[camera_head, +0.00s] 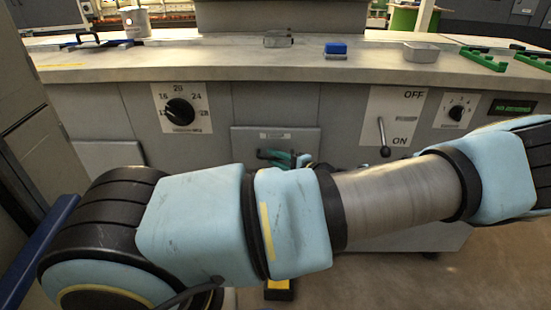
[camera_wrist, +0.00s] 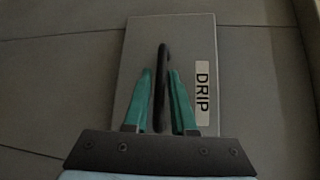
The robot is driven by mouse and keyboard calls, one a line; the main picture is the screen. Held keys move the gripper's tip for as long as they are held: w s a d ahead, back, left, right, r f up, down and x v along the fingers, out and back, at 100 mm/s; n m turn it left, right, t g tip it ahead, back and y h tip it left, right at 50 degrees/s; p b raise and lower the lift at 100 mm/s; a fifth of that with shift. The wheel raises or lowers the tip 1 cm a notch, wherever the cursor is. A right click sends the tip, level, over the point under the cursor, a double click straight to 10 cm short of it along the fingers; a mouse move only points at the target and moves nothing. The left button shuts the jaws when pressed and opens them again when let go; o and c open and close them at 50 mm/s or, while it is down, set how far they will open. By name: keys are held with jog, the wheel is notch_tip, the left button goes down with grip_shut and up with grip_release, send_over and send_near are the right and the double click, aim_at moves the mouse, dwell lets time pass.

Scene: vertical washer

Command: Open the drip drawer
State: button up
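The drip drawer has a grey front panel (camera_wrist: 200,40) with a white "DRIP" label (camera_wrist: 202,92), which reads sideways in the wrist view. A black bar handle (camera_wrist: 162,75) stands out from the panel. My gripper (camera_wrist: 161,72) has its two green fingers on either side of this handle, with narrow gaps showing. In the head view the drawer front (camera_head: 300,137) is at the middle of the grey cabinet and looks flush with it. My gripper (camera_head: 284,157) is just in front of its lower part, partly hidden by my arm, and the handle cannot be made out there.
Above is a pale countertop (camera_head: 200,62) with a blue box (camera_head: 335,49), a metal tray (camera_head: 421,52) and green frames (camera_head: 484,58). A dial (camera_head: 180,112) is left of the drawer; an OFF/ON lever (camera_head: 384,138) and a smaller dial (camera_head: 456,113) are right.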

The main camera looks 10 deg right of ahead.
grip_shut()
dwell(1.0)
